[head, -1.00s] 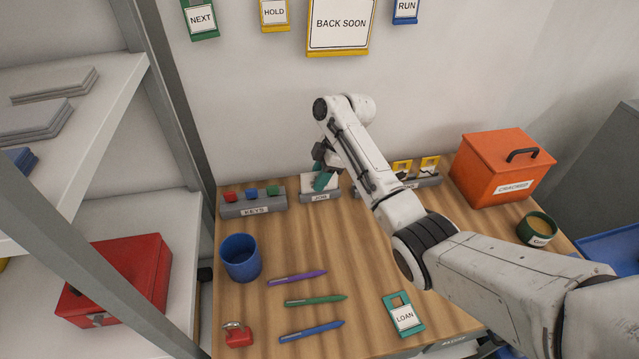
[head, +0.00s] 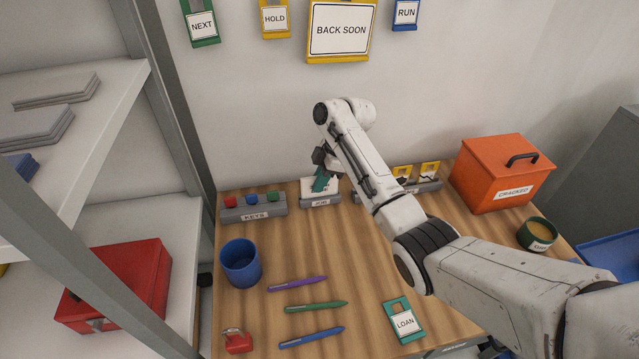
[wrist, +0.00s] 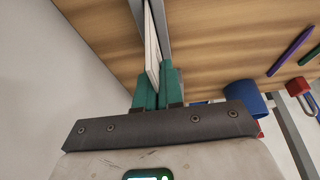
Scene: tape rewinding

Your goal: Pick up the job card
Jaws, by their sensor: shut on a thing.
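The white job card (head: 308,187) stands in the grey holder labelled JOB (head: 320,202) at the back of the wooden bench. My gripper (head: 321,180) is at the card, its teal fingers shut on it. In the wrist view the card (wrist: 151,50) shows edge-on, running between the two teal fingertips of my gripper (wrist: 157,82). The card still appears to be in or right at its holder; my fingers and arm hide part of it.
A KEYS rack (head: 254,207) stands left of the holder. A rack with yellow tags (head: 430,170) and an orange CRACKED box (head: 500,175) are to the right. A blue cup (head: 240,262), several pens and a LOAN tag (head: 404,320) lie in front. The wall is close behind.

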